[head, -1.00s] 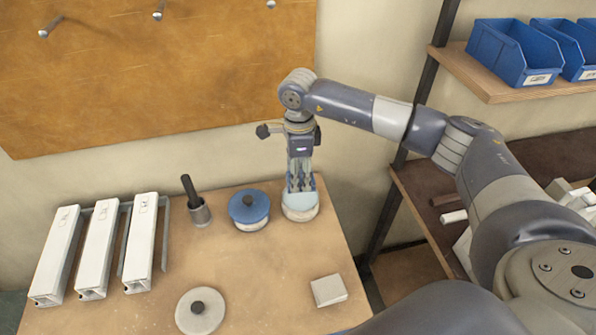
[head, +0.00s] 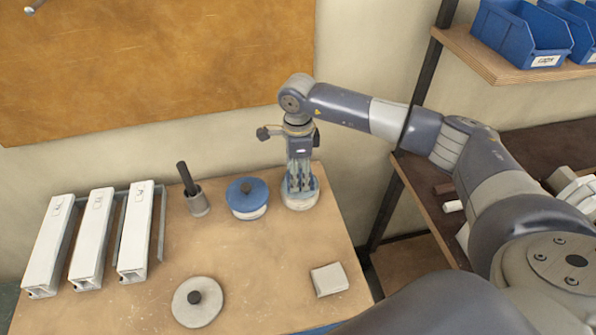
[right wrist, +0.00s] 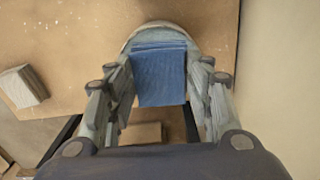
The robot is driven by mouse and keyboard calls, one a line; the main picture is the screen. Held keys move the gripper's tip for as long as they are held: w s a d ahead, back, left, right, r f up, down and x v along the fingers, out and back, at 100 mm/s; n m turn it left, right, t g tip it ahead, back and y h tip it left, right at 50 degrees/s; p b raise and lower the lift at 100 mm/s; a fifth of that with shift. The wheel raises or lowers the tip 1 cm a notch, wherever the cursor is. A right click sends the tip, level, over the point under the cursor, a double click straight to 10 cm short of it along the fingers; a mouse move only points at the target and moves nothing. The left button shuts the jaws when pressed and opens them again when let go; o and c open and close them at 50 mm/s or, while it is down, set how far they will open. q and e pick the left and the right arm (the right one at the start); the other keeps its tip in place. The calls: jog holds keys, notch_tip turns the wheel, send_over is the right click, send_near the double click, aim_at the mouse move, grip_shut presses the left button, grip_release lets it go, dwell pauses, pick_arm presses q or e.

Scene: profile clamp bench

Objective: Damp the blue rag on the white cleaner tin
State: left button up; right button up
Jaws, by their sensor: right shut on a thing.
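The white cleaner tin (head: 300,203) stands at the back right of the bench, directly under my right gripper (head: 299,188). The blue rag (right wrist: 162,76) shows flat between the two fingers in the right wrist view, and my right gripper is shut on it. The tin's pale round rim (right wrist: 158,28) shows beyond the rag there. The rag is at the tin's top; whether it touches is hard to see. In the head view the fingers hide most of the rag. My left gripper is not in view.
A blue-lidded round tin (head: 247,193) stands just left of the white one, then a grey cup with a dark handle (head: 195,200). Several white profiles (head: 92,238) lie at the left. A knobbed disc (head: 198,302) and a pale block (head: 329,280) sit in front.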

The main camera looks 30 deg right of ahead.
jog(key=shift+f+b, duration=0.5)
jog(key=shift+f, duration=0.05)
dwell(0.6)
jog(key=shift+s, duration=0.1)
dwell(1.4)
jog(key=shift+r+p, duration=0.35)
jog(key=shift+r, duration=0.55)
jog(key=shift+r+p, duration=1.15)
jog(key=shift+r, duration=1.5)
